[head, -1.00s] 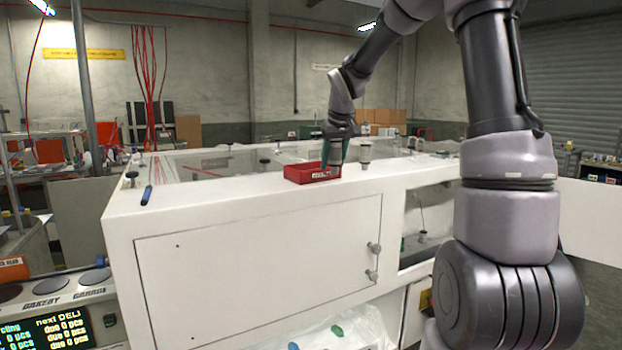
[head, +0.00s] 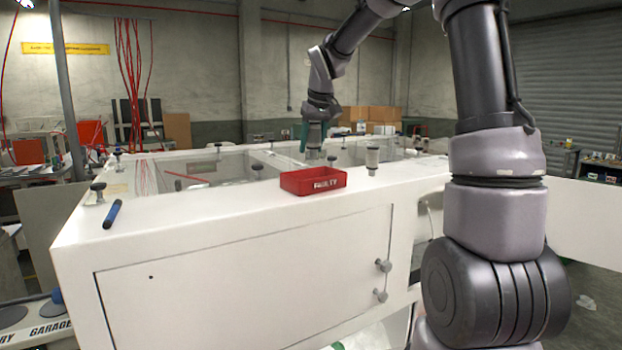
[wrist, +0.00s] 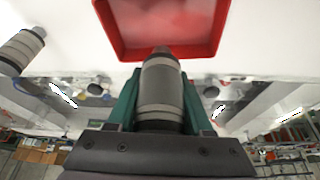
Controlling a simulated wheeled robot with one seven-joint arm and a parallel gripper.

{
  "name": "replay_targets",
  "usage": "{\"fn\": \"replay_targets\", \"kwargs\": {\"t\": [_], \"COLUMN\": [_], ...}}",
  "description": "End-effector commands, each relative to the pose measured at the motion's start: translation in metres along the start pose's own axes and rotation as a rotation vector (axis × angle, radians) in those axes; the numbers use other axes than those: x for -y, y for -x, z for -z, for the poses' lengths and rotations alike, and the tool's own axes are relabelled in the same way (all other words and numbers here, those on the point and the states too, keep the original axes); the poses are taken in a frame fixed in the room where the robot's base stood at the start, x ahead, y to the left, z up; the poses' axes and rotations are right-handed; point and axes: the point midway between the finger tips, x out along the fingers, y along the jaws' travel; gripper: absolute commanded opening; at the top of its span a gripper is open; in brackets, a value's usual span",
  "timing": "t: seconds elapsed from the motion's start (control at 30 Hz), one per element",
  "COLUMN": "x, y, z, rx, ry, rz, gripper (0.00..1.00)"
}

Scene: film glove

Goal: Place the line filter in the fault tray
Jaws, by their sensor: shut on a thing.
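The line filter (wrist: 161,92), a grey cylinder with lighter bands, is held between the green fingers of my gripper (wrist: 160,105). In the head view my gripper (head: 315,132) is up behind the fault tray, with the filter's lower end (head: 314,153) hanging below the fingers. The red fault tray (head: 313,183), labelled FAULTY, sits on the white cabinet top. In the wrist view the tray's rim (wrist: 222,28) is just beyond the filter's tip, which overlaps its near wall in the picture. Whether they touch I cannot tell. The visible tray floor is empty.
A similar grey cylinder (head: 372,158) stands upright on the cabinet top (head: 215,215), right of the tray; it also shows in the wrist view (wrist: 20,48). A blue pen-like item (head: 112,213) lies at left. Dark knobs and glass panels (head: 205,168) lie behind.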

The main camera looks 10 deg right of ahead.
Motion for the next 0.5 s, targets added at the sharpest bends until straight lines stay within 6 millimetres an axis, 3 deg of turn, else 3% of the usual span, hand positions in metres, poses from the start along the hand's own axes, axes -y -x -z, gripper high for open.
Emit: {"fn": "replay_targets", "kwargs": {"t": [0.1, 0.5], "x": [0.000, 0.000], "y": [-0.023, -0.069], "z": [-0.011, -0.029], "rx": [0.005, 0.004], "ry": [0.000, -0.001], "rz": [0.001, 0.001], "gripper": [0.00, 0.00]}}
